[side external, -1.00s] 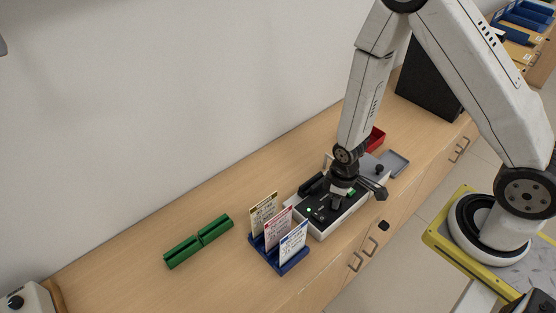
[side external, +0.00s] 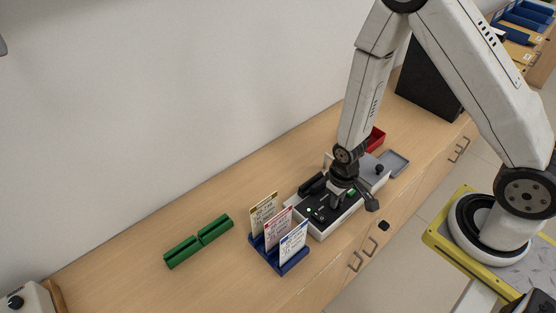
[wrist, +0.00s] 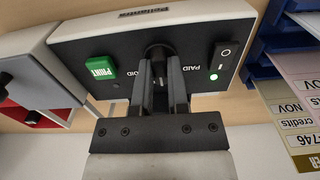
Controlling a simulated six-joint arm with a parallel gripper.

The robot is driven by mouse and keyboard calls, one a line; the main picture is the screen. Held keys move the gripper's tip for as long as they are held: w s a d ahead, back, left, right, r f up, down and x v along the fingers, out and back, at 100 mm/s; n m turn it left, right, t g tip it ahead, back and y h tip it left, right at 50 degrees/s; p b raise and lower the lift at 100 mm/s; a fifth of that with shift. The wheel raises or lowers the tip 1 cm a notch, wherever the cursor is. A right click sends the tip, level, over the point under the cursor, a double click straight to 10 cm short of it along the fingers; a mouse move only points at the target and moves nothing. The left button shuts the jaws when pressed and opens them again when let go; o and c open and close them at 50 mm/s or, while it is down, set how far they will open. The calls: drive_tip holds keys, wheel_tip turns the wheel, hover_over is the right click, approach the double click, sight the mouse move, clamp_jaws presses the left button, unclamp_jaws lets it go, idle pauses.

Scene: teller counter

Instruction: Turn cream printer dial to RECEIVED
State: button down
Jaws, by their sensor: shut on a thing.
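The cream printer (side external: 322,232) with a black top panel stands on the counter, and its panel fills the upper part of the wrist view (wrist: 120,28). Its round black dial (wrist: 158,49) sits mid-panel, between a "PAID" label and a partly covered label ending in "OID". My gripper (wrist: 160,66) points down at the panel and is shut on the dial, one finger on each side. In the side view my gripper (side external: 335,203) hides the dial.
A green PRINT button (wrist: 100,67) and a lit rocker switch (wrist: 225,63) flank the dial. A blue rack (side external: 283,265) of printed cards stands close by. A grey device (side external: 375,172) and red tray (side external: 377,138) are behind.

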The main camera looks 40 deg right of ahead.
drive_tip(key=c, duration=0.6)
unclamp_jaws()
drive_tip(key=shift+r, duration=0.1)
drive_tip(key=shift+r, duration=3.8)
drive_tip(key=shift+r, duration=0.15)
